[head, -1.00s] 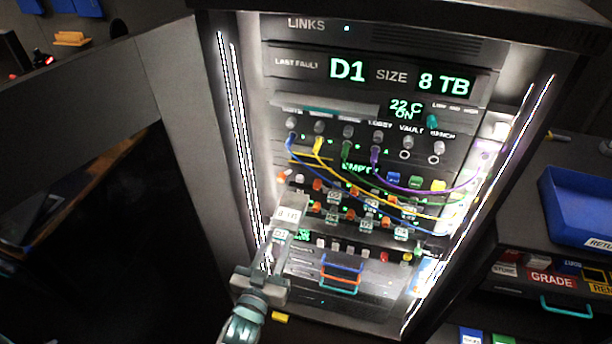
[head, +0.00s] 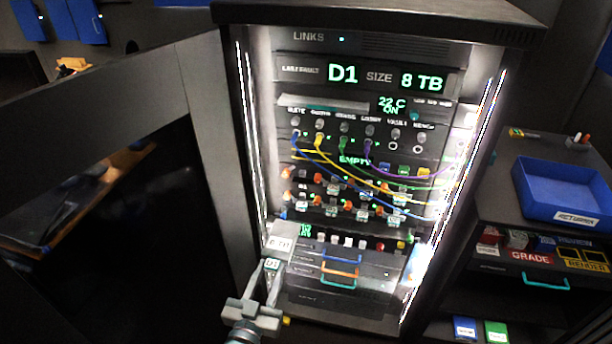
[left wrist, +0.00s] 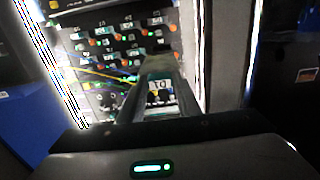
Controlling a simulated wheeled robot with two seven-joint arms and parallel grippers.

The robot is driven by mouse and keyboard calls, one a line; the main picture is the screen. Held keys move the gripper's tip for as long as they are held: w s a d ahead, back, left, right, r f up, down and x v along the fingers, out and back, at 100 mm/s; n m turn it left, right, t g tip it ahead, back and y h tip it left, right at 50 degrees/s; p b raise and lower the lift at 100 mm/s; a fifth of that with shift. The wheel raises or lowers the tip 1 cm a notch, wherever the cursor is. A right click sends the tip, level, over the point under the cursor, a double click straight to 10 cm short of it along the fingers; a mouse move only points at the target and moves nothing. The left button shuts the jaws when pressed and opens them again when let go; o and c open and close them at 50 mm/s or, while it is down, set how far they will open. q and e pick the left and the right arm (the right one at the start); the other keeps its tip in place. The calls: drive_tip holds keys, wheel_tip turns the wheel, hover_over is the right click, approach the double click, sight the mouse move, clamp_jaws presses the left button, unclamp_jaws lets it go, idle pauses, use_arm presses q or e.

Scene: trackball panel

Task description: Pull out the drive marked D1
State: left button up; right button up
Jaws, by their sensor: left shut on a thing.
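The display on the rack (head: 262,72) reads D1, SIZE 8 TB. My left gripper (head: 271,276) is shut on the front end of a pale grey drive (head: 283,240) with a D1 tag. The drive's body shows in front of the rack's lower left part, below the drive rows (head: 333,205). Its far end overlaps the rack in the picture, so I cannot tell how far it stands off. In the left wrist view the drive (left wrist: 160,68) points away between the fingers, its tag upside down. My right gripper is not in view.
An open door panel (head: 205,130) stands close on the left. A blue tray (head: 560,185) marked RETURN sits on the right-hand bench, with free room inside.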

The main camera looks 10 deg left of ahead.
sight(283, 234)
use_arm(q)
drive_tip(key=shift+w, duration=0.5)
drive_tip(key=w, duration=0.3)
drive_tip(key=shift+w, duration=1)
drive_tip(key=shift+w+b, duration=0.95)
drive_tip(key=shift+w, duration=2.65)
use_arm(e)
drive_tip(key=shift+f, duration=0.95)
